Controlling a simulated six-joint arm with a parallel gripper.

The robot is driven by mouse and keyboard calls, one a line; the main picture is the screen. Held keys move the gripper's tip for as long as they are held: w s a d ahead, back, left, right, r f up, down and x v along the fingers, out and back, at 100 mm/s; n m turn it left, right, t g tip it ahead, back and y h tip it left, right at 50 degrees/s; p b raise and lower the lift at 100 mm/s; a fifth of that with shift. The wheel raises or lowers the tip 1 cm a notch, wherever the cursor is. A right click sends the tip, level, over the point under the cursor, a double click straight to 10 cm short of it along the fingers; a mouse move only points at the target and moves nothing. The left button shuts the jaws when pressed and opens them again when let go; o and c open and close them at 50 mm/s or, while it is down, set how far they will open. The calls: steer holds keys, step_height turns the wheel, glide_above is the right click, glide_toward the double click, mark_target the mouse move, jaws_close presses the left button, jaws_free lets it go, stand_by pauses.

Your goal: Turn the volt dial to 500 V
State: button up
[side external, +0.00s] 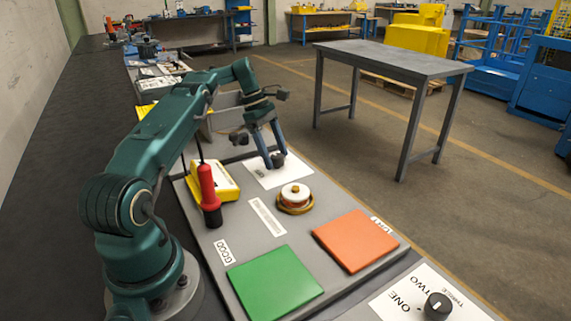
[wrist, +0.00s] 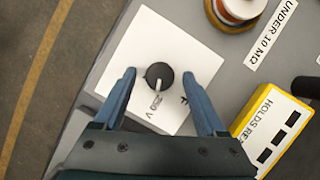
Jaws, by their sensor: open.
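The volt dial is a round dark knob (wrist: 159,76) with a light pointer line, on a white card (wrist: 168,38) in the wrist view. In the side view the dial (side external: 278,160) is partly behind my fingers. My gripper (wrist: 160,82) is open, with one blue finger on each side of the dial and a gap on both sides. In the side view my gripper (side external: 274,163) points down over the card.
A yellow meter (wrist: 272,130) stands beside the card. A red probe (side external: 208,190) stands near it. A round copper-and-white part (side external: 294,197), a green pad (side external: 273,284) and an orange pad (side external: 355,241) lie on the board. Another knob (side external: 438,305) is at the front right.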

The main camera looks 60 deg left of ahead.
steer(key=shift+n, duration=0.5)
